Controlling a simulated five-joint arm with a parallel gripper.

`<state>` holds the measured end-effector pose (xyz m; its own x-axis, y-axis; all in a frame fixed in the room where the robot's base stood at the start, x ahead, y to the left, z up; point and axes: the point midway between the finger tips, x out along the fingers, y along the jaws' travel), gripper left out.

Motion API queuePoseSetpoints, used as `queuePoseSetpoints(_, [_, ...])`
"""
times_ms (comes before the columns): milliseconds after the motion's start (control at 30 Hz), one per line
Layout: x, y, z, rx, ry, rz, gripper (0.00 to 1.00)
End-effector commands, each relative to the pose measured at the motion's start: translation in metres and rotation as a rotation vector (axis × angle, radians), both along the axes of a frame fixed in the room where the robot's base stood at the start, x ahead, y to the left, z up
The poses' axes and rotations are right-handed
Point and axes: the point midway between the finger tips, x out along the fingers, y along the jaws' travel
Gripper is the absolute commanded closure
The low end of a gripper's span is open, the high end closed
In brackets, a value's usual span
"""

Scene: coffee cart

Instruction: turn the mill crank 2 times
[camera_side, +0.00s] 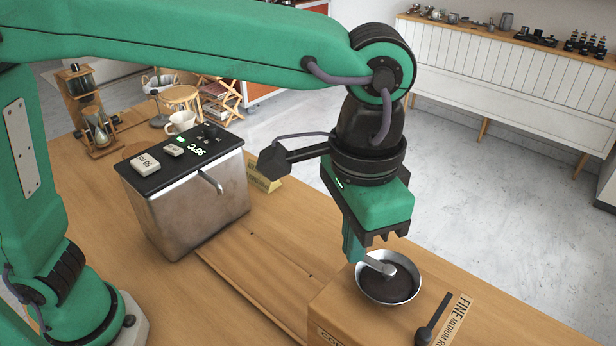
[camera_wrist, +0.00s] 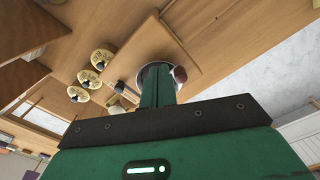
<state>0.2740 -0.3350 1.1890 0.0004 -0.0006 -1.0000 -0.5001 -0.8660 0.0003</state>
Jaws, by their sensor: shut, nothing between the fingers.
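The mill is a wooden box (camera_side: 335,300) at the lower right of the side view, with a round metal bowl (camera_side: 416,287) on top, dark inside. A silver crank arm (camera_side: 378,265) runs from the bowl's middle toward its upper-left rim. My gripper (camera_side: 354,257) points down at that rim, beside the arm's outer end; its fingers are shut and empty. In the wrist view the shut fingers (camera_wrist: 157,72) overlap the bowl, and a dark red-brown knob (camera_wrist: 180,74) shows just right of them. The fingers hide the knob in the side view; I cannot tell whether they touch it.
A dark lever (camera_side: 432,322) lies by a FINE/MEDIUM label on the mill top. Several round labelled things (camera_wrist: 90,78) show in the wrist view.

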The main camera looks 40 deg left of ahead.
Motion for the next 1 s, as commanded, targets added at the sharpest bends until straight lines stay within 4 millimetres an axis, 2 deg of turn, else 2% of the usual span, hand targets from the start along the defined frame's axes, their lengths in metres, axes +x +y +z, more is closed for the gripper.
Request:
queuePoseSetpoints(700, [0.000, 0.000, 0.040, 0.000, 0.000, 0.000, 1.00])
queuePoseSetpoints(1000, [0.000, 0.000, 0.044, 0.000, 0.000, 0.000, 1.00])
